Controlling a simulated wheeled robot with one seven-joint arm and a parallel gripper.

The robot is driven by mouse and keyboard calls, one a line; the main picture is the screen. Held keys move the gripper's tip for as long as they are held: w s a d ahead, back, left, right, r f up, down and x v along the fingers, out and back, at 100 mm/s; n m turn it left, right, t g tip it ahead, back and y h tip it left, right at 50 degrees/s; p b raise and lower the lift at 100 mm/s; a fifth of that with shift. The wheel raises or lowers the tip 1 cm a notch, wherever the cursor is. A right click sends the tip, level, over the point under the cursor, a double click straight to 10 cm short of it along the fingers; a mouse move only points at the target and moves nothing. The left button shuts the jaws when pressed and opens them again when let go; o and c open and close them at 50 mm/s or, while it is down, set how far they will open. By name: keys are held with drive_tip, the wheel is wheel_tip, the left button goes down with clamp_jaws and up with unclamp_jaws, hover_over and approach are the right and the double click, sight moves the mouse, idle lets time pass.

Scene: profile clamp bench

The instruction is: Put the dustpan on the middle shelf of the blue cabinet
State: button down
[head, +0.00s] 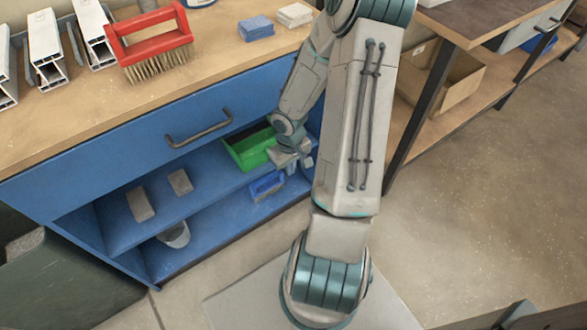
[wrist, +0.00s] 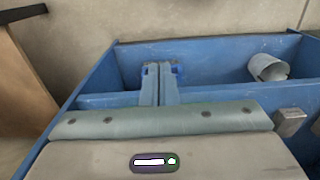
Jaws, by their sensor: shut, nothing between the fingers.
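The green dustpan (head: 246,150) appears to rest on the middle shelf (head: 205,195) of the blue cabinet (head: 110,165), near its right end and partly under the drawer. My gripper (head: 304,161) is just to the right of the dustpan, at the cabinet's open front. Whether they touch is hard to tell. In the wrist view my gripper (wrist: 159,72) has its fingers together and empty, with the cabinet's blue boards behind them. The dustpan cannot be made out in the wrist view.
Two grey blocks (head: 140,204) (head: 180,182) lie left on the middle shelf. Below are a pale cup (head: 175,235) and a small blue bin (head: 267,186). A red brush (head: 152,44) and metal profiles (head: 45,48) are on the bench top. Open floor lies right.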

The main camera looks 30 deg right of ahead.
drive_tip(key=shift+w+p, duration=0.45)
drive_tip(key=shift+w, duration=1.55)
